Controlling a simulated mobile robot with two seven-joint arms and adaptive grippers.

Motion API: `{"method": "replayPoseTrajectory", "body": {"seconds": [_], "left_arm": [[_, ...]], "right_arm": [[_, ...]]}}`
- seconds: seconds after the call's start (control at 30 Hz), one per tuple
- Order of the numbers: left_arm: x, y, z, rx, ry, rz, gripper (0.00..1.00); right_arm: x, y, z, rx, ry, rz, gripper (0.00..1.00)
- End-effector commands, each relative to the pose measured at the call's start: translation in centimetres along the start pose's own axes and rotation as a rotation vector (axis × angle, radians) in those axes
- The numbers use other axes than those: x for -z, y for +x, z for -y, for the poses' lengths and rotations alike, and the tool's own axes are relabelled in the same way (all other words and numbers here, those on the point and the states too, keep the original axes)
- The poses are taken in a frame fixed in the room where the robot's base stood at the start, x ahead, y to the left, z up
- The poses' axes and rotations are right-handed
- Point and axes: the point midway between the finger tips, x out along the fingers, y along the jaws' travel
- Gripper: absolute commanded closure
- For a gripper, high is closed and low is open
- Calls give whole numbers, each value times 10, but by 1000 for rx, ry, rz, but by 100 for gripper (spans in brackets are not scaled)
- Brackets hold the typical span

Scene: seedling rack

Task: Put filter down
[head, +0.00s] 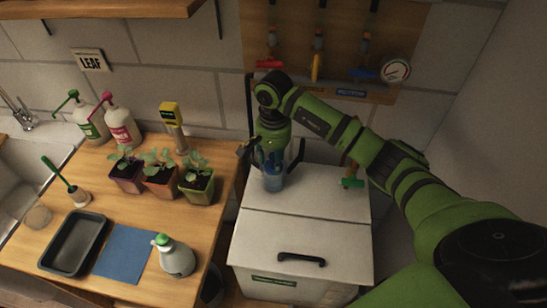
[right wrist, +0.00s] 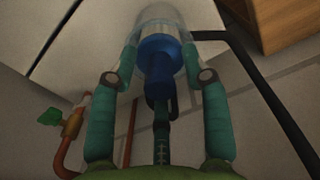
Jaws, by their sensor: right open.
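The filter (head: 272,178), a clear cylinder with blue inside, appears to stand upright on the back left of the white cabinet (head: 330,215). In the right wrist view the filter (right wrist: 158,52) shows its blue part and clear shell between my fingers. My right gripper (head: 271,158) comes down over the filter from above, and its fingers (right wrist: 160,66) are open on either side of it. Whether a finger still touches the shell I cannot tell. My left gripper is not in view.
A wooden counter (head: 215,228) at left bears potted seedlings (head: 160,180), bottles (head: 122,125), a black tray (head: 73,243), a blue cloth (head: 123,254) and a spray bottle (head: 176,256). A green-handled valve (head: 352,182) is right of the filter. The cabinet top's front is clear.

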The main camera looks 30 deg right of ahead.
Motion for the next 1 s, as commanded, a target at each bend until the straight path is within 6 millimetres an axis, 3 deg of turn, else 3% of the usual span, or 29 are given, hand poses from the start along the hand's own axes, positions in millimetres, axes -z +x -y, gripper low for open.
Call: {"method": "replayPoseTrajectory", "body": {"seconds": [0.17, 0.3, 0.6, 1.0], "left_arm": [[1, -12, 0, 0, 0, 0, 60], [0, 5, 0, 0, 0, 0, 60], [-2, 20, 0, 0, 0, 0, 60], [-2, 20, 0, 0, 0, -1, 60]], "right_arm": [[0, -10, 0, 1, 1, 1, 53], [2, -28, 1, 4, 0, -6, 53], [1, -74, 1, 2, 1, -2, 53], [0, -82, 0, -1, 0, 1, 53]]}}
